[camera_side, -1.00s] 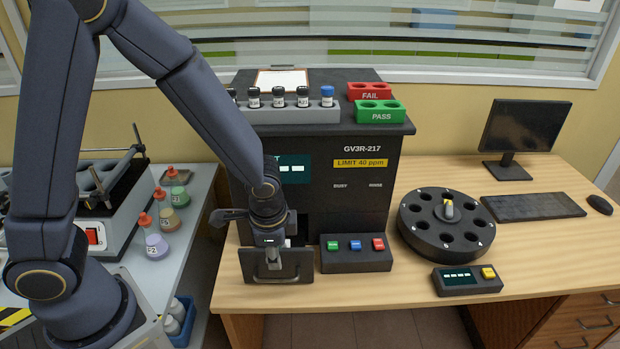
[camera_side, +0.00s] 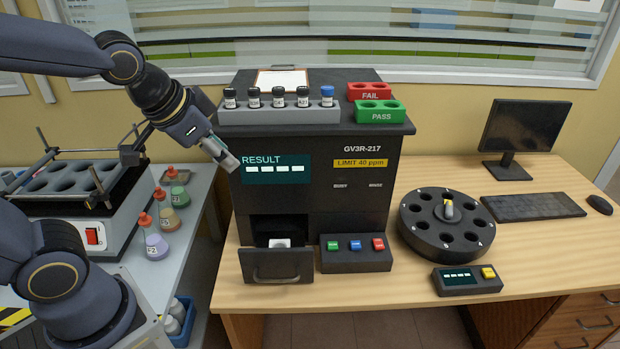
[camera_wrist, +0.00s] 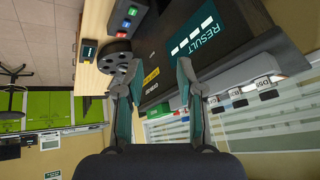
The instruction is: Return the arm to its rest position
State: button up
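My gripper (camera_side: 222,155) is raised in the air at the left front of the black analyser (camera_side: 345,190), beside its RESULT screen (camera_side: 276,170), pointing down and to the right. In the wrist view my gripper (camera_wrist: 154,72) shows two fingers spread apart with nothing between them. My arm reaches in from the upper left. The analyser's drawer (camera_side: 277,266) stands open at the bottom, with a small white item (camera_side: 280,243) inside it.
A grey rack (camera_side: 278,117) of several capped vials stands on the analyser, beside red FAIL (camera_side: 369,91) and green PASS (camera_side: 379,111) holders. A button box (camera_side: 356,261) and round carousel (camera_side: 425,235) lie to the right. Flasks (camera_side: 154,243) stand at left. Air above the desk is clear.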

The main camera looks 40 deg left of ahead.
jog(key=s+n+g, duration=0.1)
jog(key=s+n, duration=0.1)
jog(key=s, duration=0.5)
jog(key=shift+s+d+r+n+h, duration=0.3)
jog(key=shift+s+d+h, duration=0.1)
jog(key=shift+d, duration=0.05)
